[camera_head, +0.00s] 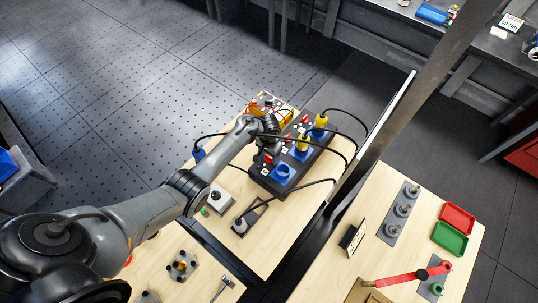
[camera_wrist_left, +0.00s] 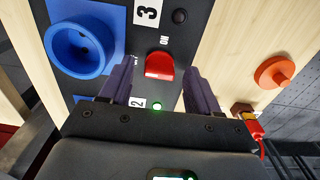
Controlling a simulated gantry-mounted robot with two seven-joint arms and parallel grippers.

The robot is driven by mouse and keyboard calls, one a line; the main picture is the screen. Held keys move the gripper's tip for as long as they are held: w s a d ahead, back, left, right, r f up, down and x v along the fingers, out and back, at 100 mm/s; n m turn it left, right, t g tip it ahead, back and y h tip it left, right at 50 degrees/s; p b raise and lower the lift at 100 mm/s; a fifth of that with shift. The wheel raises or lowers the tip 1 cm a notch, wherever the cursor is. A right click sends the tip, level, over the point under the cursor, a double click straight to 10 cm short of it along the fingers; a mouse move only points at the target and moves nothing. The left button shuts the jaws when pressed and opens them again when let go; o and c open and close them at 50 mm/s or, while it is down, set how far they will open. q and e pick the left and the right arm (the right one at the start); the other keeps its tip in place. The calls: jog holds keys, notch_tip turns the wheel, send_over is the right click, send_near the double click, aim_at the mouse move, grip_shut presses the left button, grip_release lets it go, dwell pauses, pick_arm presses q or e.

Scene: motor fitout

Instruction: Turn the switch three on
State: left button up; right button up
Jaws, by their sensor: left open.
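A red switch (camera_wrist_left: 159,66) with an "ON" mark stands on a dark panel (camera_head: 262,180) in the left wrist view. It lies between the label "3" (camera_wrist_left: 147,12) and the label "2" (camera_wrist_left: 138,103). The lamp by the "3" (camera_wrist_left: 180,16) is dark; the lamp by the "2" (camera_wrist_left: 157,106) glows green. My left gripper (camera_wrist_left: 156,75) is open, its fingers on either side of the red switch; I cannot tell whether they touch it. In the head view my left gripper (camera_head: 270,148) is over the panel and hides part of it. My right gripper is not in view.
An empty blue socket (camera_head: 283,173) is on the panel's near end; it also shows in the left wrist view (camera_wrist_left: 82,48). Yellow plugs (camera_head: 303,143) with black cables stand in other sockets. An orange-red button (camera_wrist_left: 274,72) is right of the panel. A metal post (camera_head: 415,85) rises to the right.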

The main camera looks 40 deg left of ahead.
pick_arm(q)
jog(key=c, duration=1)
jog(key=shift+c, duration=0.2)
